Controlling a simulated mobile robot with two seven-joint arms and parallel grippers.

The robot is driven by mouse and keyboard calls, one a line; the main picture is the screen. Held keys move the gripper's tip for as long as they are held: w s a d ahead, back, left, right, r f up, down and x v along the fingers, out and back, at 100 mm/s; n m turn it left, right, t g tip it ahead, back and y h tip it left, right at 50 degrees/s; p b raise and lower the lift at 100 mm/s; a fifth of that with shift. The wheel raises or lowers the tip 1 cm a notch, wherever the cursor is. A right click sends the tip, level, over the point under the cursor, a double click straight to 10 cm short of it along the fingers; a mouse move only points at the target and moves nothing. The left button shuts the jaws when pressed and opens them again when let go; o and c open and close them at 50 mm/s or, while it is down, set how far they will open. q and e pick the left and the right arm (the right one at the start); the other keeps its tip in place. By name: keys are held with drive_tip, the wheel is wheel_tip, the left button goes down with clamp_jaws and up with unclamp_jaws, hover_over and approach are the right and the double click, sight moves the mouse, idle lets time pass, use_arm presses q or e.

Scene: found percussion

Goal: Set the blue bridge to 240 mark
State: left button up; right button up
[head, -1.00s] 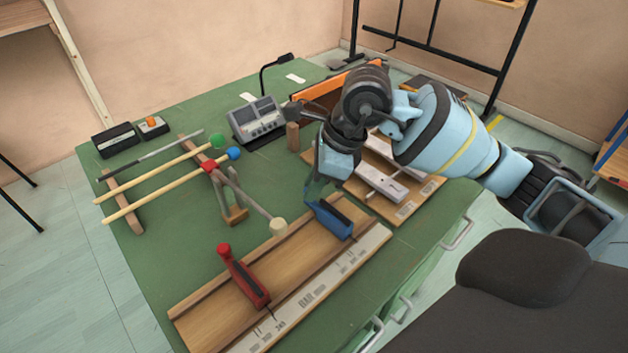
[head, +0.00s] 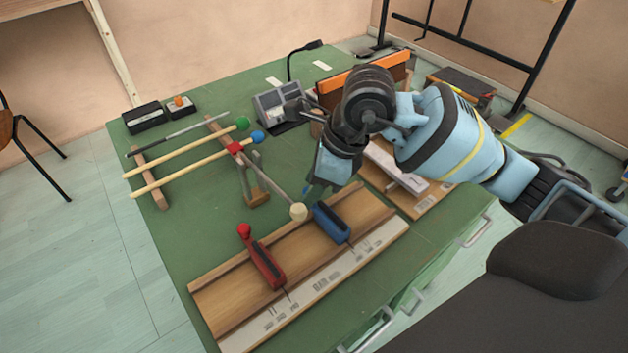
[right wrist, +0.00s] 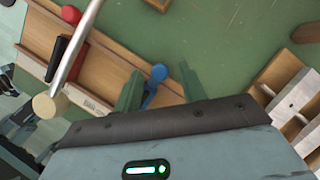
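The blue bridge (head: 332,224) stands on the wooden board (head: 232,292), right of the red bridge (head: 262,262). The pale scale strip (head: 318,288) runs along the board's front edge; its numbers are too small to read surely. My right gripper (head: 314,192) is at the far end of the blue bridge. In the right wrist view, the two green fingers of my right gripper (right wrist: 160,70) are apart, with the blue bridge's round knob (right wrist: 158,73) between them and gaps on both sides. My left gripper is not in view.
A mallet with a cream head (head: 299,212) reaches over the board's back edge, close left of the blue bridge. Green-headed (head: 241,124) and blue-headed (head: 257,137) mallets lie behind on a rack. A grey console (head: 280,108) stands behind. Another slotted board is right.

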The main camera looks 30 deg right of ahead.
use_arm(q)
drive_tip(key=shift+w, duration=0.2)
use_arm(e)
drive_tip(key=shift+r, duration=0.1)
drive_tip(key=shift+d+r, duration=0.15)
drive_tip(key=shift+r, duration=0.2)
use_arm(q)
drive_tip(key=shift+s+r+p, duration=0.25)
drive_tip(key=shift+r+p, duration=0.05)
use_arm(e)
drive_tip(key=v, duration=0.7)
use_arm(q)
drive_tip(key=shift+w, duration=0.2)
use_arm(e)
drive_tip(key=shift+s+f, duration=0.15)
